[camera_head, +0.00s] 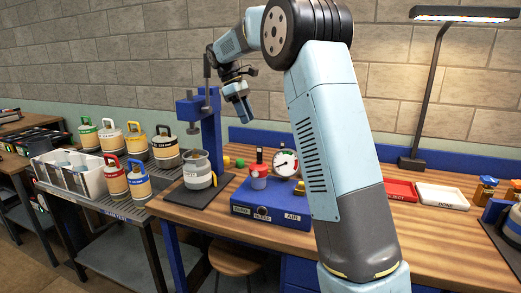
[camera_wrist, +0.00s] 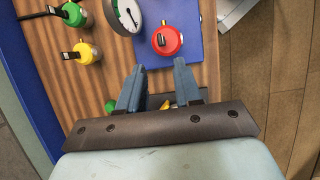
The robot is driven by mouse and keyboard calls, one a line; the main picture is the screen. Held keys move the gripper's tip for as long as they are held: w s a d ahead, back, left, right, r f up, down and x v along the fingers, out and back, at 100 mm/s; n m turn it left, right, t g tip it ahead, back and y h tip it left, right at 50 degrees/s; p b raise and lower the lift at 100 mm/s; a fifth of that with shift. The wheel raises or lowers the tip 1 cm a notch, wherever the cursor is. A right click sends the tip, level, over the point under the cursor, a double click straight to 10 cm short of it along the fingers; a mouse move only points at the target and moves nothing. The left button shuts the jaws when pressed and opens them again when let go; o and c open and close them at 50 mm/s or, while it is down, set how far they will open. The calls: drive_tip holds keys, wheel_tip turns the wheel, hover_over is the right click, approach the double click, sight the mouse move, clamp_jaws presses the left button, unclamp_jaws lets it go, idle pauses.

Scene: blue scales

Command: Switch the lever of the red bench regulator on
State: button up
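The red bench regulator (camera_wrist: 172,47) is a round red body on a blue panel in the wrist view. A short dark lever (camera_wrist: 162,40) is on it. In the head view the red regulator (camera_head: 259,171) stands on the blue box, with a black lever (camera_head: 259,155) upright on top. My gripper (camera_wrist: 158,62) is open and empty; its two blue fingers point toward the red regulator and are apart from it. In the head view my gripper (camera_head: 244,110) hangs in the air above the bench, up and left of the regulator.
A round gauge (camera_wrist: 124,14) is beside the regulator. Yellow (camera_wrist: 85,53) and green (camera_wrist: 74,14) bodies with black levers are to its left. The blue box (camera_head: 268,205) sits on the wooden bench. A blue stand (camera_head: 213,125) and a scale with a canister (camera_head: 198,172) are at left.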

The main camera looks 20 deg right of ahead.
sight(260, 148)
drive_tip(key=x, duration=1.2)
drive_tip(key=shift+f, duration=0.4)
drive_tip(key=shift+c, duration=0.4)
clamp_jaws()
drive_tip(key=shift+d, duration=0.2)
drive_tip(key=shift+s+a, duration=0.1)
drive_tip(key=shift+a, duration=0.1)
